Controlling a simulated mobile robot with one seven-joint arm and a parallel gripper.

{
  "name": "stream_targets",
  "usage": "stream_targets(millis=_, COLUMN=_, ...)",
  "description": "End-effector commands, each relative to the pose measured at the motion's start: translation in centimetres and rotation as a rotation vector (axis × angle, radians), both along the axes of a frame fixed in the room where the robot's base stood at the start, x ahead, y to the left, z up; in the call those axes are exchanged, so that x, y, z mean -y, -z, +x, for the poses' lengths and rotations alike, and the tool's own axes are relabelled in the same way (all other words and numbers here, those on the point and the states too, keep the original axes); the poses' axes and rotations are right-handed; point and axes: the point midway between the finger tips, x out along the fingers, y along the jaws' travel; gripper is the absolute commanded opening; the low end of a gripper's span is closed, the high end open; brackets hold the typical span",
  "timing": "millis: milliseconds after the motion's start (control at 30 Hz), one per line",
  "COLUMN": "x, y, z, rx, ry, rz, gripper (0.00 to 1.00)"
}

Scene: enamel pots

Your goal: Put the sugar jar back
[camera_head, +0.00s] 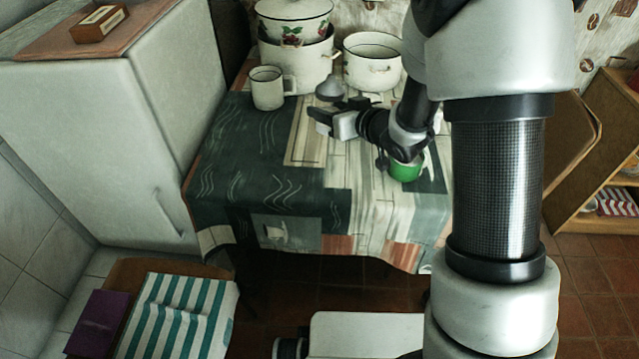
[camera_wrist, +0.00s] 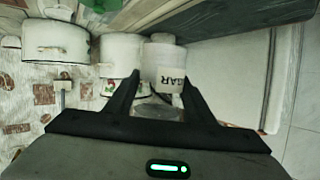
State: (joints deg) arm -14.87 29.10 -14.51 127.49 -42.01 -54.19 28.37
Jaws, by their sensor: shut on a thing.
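My gripper (camera_head: 331,110) is shut on a small grey jar (camera_head: 330,88), which I take to be the sugar jar. Its rounded grey top shows above the fingers in the head view; its lower part is hidden by them. In the wrist view the gripper (camera_wrist: 160,92) has the jar as a grey, glassy shape (camera_wrist: 157,109) between the two dark fingers. The jar is in front of the pots and to the right of a white mug (camera_head: 267,92). I cannot tell whether it touches the table (camera_head: 240,175).
A stacked pair of white pots (camera_head: 295,66) and another white pot (camera_head: 371,68) stand at the table's back. A green rounded thing (camera_head: 405,171) shows under my arm. A refrigerator (camera_head: 95,130) stands left. The table's front left is clear. A striped cloth (camera_head: 178,315) lies below.

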Motion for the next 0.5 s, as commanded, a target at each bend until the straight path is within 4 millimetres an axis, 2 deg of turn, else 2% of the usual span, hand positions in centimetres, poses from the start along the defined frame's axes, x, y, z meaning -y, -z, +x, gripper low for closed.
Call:
stream_targets(millis=33, x=-0.8, y=1.3, z=-0.1, rx=0.037, ry=-0.052, rz=-0.015, gripper=0.14)
stream_targets(millis=167, x=-1.9, y=2.2, z=-0.5, rx=0.093, ry=-0.131, rz=-0.032, gripper=0.14)
stream_targets(millis=400, x=-2.1, y=6.4, z=-0.6, rx=0.102, ry=-0.147, rz=-0.035, gripper=0.14)
stream_targets(millis=500, x=-2.1, y=7.4, z=-0.6, rx=0.103, ry=-0.146, rz=-0.035, gripper=0.14)
